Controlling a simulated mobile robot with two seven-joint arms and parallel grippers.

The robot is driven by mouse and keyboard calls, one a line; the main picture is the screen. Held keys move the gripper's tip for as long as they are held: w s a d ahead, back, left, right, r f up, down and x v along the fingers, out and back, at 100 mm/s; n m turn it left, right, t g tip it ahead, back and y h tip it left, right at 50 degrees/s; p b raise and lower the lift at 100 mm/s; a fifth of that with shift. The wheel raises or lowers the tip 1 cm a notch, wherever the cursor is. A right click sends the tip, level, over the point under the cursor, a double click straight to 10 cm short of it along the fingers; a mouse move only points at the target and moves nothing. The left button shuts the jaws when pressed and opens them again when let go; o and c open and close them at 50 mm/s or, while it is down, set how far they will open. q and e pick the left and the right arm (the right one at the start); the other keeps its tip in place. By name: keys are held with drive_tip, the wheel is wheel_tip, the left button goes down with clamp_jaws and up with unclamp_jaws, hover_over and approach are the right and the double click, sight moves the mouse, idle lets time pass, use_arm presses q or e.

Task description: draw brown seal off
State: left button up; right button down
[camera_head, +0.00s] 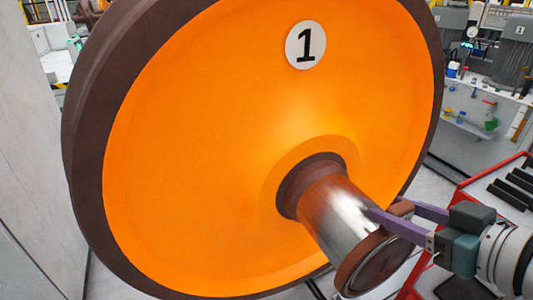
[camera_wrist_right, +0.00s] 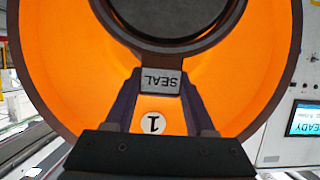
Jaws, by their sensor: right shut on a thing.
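The brown seal (camera_head: 352,268) is a ring around the outer end of the shiny steel axle stub (camera_head: 338,212). The stub sticks out from the hub of the orange wheel (camera_head: 200,130) marked 1. My right gripper (camera_head: 392,211) reaches in from the right, its purple fingers shut on the seal's tab. In the right wrist view, the fingers pinch the tab, which carries an upside-down SEAL label (camera_wrist_right: 160,82), and the seal's dark ring (camera_wrist_right: 160,44) curves above it. My left gripper is not in view.
A red-edged cart (camera_head: 462,190) with several dark bars stands at right, close to my right arm. Behind it is a grey workbench (camera_head: 470,140) with machines. A grey wall (camera_head: 25,150) stands at left. A READY screen (camera_wrist_right: 308,118) shows in the right wrist view.

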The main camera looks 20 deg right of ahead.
drive_tip(key=s+p, duration=0.1)
drive_tip(key=s, duration=0.3)
drive_tip(key=shift+d+r, duration=0.1)
drive_tip(key=shift+d, duration=0.05)
idle(0.4)
drive_tip(key=shift+d, duration=0.1)
